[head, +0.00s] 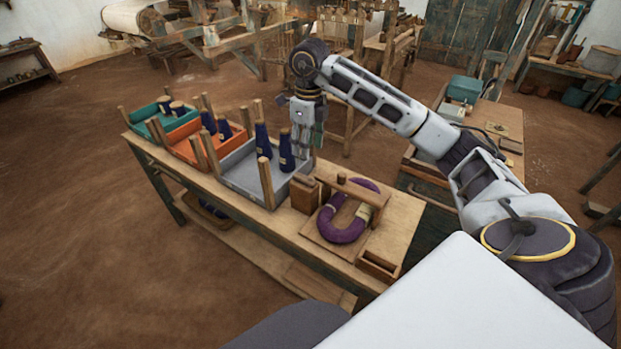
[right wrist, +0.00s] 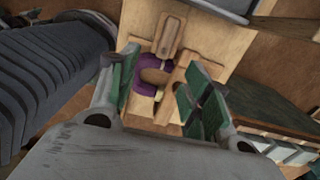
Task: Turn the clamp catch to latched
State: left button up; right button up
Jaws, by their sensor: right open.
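A purple hank of yarn (head: 343,232) lies curved on a wooden board (head: 312,231) at the bench's near right end. A wooden clamp bar (head: 362,194) crosses over the hank, with a small upright wooden piece (head: 340,178) at its left end, perhaps the catch. I cannot tell whether it is latched. My right gripper (head: 304,150) hangs above and behind the clamp, apart from it. In the right wrist view the green-padded fingers (right wrist: 162,92) are apart and empty, with the purple hank (right wrist: 147,88) and wooden pieces (right wrist: 168,36) seen beyond them. My left gripper is out of view.
Teal (head: 146,124), orange (head: 176,150) and grey (head: 238,174) trays with dark blue cones stand in a row left of the clamp. Cones (head: 285,152) stand close beside my right gripper. A small wooden block (head: 304,196) stands beside the board, and a shallow wooden box (head: 379,267) lies in front.

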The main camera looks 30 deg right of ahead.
aim_at(311, 180)
jog(key=shift+d+r, duration=0.2)
jog(key=shift+d, duration=0.25)
jog(key=shift+f, duration=0.15)
jog(key=shift+f+p, duration=0.4)
jog(key=shift+f, duration=6.35)
jog(key=shift+c, duration=0.2)
jog(key=c, duration=1)
